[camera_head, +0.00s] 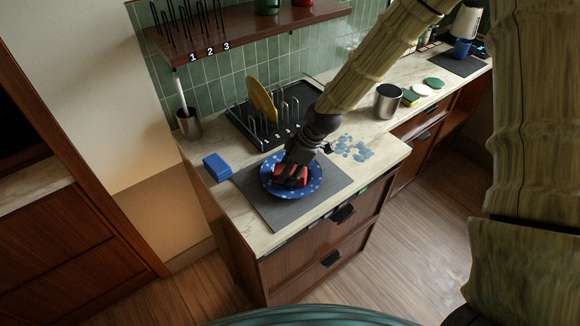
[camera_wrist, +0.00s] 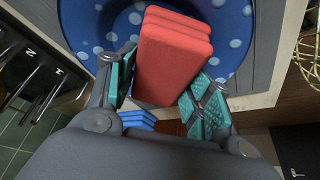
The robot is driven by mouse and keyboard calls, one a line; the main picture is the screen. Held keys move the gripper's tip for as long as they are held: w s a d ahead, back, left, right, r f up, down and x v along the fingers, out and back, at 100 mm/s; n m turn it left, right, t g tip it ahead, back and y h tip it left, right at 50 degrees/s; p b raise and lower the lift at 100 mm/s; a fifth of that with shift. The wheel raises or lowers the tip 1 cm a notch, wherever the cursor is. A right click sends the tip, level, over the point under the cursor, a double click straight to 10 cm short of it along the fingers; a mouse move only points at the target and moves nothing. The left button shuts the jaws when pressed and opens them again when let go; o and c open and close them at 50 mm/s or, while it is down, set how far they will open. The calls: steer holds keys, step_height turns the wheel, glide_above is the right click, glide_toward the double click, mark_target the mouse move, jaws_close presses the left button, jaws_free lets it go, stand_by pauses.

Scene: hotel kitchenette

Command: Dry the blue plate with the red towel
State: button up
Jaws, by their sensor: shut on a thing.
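The blue plate (camera_head: 312,186) with pale dots lies on a dark grey mat (camera_head: 262,207) on the counter. Its dotted rim also shows in the wrist view (camera_wrist: 90,30). The folded red towel (camera_wrist: 172,55) is held between the teal finger pads of my gripper (camera_wrist: 160,88). In the head view my gripper (camera_head: 290,172) is over the plate, with the red towel (camera_head: 281,175) at the plate's middle. I cannot tell whether the towel touches the plate. My gripper hides part of the plate.
A blue folded cloth or sponge (camera_head: 216,167) lies left of the mat. A black dish rack (camera_head: 245,130) holding a yellow plate (camera_head: 262,98) stands behind. Bluish wet-looking spots (camera_head: 352,148) mark the counter right of the plate. A metal canister (camera_head: 387,101) stands further right.

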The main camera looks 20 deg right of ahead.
steer(key=shift+s+a, duration=0.15)
steer(key=shift+s, duration=0.25)
steer(key=shift+w+d+r, duration=0.1)
steer(key=shift+w+d, duration=0.2)
steer(key=shift+w, duration=0.35)
steer(key=shift+w+d+f, duration=0.1)
steer(key=shift+w+d, duration=0.2)
steer(key=shift+w, duration=0.35)
steer(key=shift+w+d+r, duration=0.1)
steer(key=shift+w+d, duration=0.2)
steer(key=shift+w, duration=0.35)
steer(key=shift+r, duration=0.1)
step_height(320, 180, up, 8)
steer(key=p, duration=0.5)
steer(key=shift+r+p, duration=0.2)
steer(key=shift+p, duration=0.1)
